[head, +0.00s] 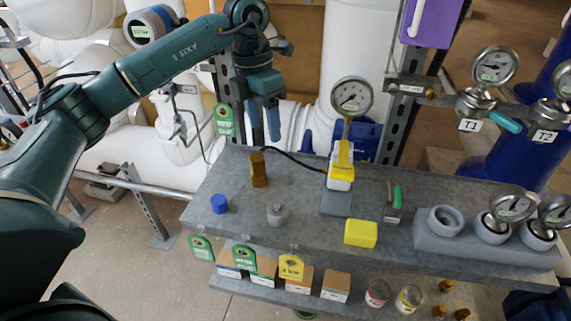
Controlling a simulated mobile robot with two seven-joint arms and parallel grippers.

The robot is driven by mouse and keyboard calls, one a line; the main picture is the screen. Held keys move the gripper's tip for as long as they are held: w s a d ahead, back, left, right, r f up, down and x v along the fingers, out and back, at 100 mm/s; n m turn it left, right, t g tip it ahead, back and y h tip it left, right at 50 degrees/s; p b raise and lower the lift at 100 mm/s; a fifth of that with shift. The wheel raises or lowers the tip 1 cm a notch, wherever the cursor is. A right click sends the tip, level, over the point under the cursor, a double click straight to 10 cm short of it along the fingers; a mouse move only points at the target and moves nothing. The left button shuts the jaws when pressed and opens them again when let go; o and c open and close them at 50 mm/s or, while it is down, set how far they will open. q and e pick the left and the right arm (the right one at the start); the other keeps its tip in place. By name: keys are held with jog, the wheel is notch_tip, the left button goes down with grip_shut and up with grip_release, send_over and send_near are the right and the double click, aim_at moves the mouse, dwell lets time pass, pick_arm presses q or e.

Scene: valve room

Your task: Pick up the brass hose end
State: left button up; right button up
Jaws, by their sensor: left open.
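The brass hose end (259,170) stands upright near the back left of the grey bench (300,222). A black hose runs from near its top to the right, to a yellow and white gauge stand (341,168). My left gripper (265,125) points down with its fingers apart and nothing between them. In the picture it is just above the brass hose end and apart from it. How far apart in depth I cannot tell. My right gripper is not in view.
A metal post (232,110) and white pipes stand behind. Small boxes sit on a lower shelf.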

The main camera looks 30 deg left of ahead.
aim_at(255, 158)
pick_arm(q)
jog(key=shift+n+y, duration=0.3)
jog(key=shift+y, duration=0.4)
jog(key=a+f, duration=0.1)
jog(key=f, duration=0.2)
jog(key=a+f+p, duration=0.1)
jog(key=f, duration=0.7)
jog(key=shift+w+a, duration=0.25)
jog(key=shift+a, duration=0.15)
jog(key=shift+c, duration=0.3)
jog(key=c, duration=0.9)
